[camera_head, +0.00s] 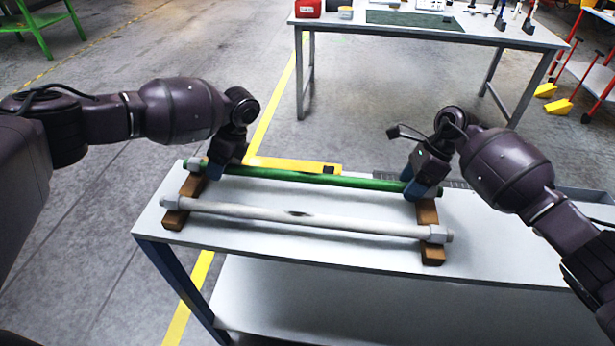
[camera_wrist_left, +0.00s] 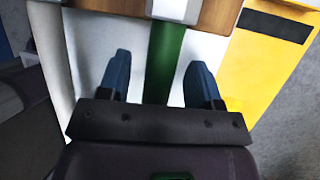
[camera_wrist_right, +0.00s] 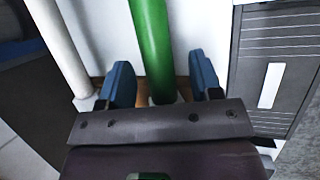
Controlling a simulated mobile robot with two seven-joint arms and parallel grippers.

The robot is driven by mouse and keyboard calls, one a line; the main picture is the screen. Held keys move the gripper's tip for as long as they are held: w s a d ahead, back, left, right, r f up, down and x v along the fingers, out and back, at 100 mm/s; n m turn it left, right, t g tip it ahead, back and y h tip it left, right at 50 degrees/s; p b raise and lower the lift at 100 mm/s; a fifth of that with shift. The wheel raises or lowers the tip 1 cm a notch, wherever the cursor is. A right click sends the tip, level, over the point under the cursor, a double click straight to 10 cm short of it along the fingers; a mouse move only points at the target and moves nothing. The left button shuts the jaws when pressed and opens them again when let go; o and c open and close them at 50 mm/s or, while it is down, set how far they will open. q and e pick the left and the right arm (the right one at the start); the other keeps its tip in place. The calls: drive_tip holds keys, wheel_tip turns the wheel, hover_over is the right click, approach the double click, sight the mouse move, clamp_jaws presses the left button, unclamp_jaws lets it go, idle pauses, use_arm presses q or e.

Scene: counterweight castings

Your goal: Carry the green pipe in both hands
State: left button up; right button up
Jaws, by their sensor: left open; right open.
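The green pipe (camera_head: 310,178) lies across two wooden blocks on the white table, behind a white pipe. My left gripper (camera_head: 213,170) is at its left end. In the left wrist view the open fingers (camera_wrist_left: 158,82) stand on either side of the green pipe (camera_wrist_left: 163,62), with gaps to it. My right gripper (camera_head: 417,190) is at the pipe's right end. In the right wrist view its open fingers (camera_wrist_right: 162,82) stand on either side of the green pipe (camera_wrist_right: 152,45), also with gaps. The pipe's far right end is partly hidden by my right gripper.
The white pipe (camera_head: 300,217) lies parallel in front on the wooden blocks (camera_head: 432,252). A yellow item (camera_head: 262,163) lies behind the green pipe, and a grey item (camera_head: 455,184) lies at the right. Another table (camera_head: 440,32) with tools stands beyond a floor gap.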

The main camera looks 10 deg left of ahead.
use_arm(q)
clamp_jaws()
use_arm(e)
clamp_jaws()
use_arm(q)
drive_tip(key=shift+r, duration=0.15)
use_arm(e)
drive_tip(key=shift+r, duration=0.15)
